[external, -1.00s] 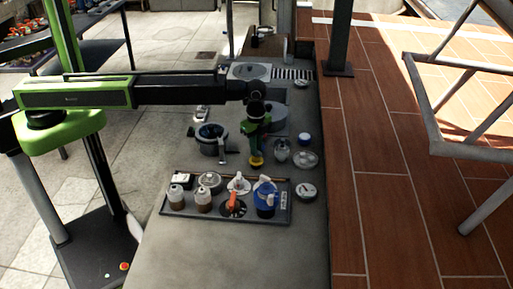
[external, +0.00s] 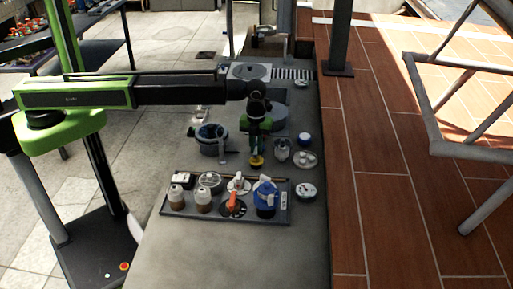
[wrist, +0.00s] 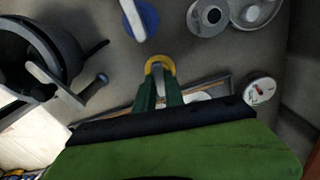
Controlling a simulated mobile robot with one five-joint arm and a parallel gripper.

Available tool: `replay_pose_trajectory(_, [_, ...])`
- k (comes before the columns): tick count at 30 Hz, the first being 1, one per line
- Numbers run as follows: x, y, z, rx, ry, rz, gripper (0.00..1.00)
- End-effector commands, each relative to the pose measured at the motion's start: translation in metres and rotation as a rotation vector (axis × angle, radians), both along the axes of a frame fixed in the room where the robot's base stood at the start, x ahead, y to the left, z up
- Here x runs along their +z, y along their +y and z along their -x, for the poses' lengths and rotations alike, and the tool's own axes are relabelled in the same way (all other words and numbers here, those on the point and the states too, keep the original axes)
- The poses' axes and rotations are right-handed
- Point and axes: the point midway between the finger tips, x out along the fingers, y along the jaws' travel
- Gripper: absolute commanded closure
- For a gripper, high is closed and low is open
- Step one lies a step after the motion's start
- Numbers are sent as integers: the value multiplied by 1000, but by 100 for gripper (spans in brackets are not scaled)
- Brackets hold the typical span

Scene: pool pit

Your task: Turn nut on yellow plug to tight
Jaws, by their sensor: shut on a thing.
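The yellow plug (external: 256,161) stands on the grey counter, below my gripper (external: 257,150). In the wrist view the plug shows as a yellow ring (wrist: 154,62) at the fingertips. My gripper (wrist: 159,92) points down with its green fingers closed around a small grey part at the plug, which I take to be the nut (wrist: 160,78). The fingers hide most of the nut, and I cannot see its thread or how tight it is.
A tray (external: 222,216) with bottles, a blue jug (external: 266,198) and an orange-handled valve (external: 233,203) stands just in front. A grey pot-like housing (external: 212,140) is left, and a round gauge (external: 307,192) is right. The counter's front is clear.

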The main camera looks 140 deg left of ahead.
Motion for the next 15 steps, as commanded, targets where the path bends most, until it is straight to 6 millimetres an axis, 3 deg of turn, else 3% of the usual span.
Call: replay_pose_trajectory(15, [0,0,0,-488,0,0,100])
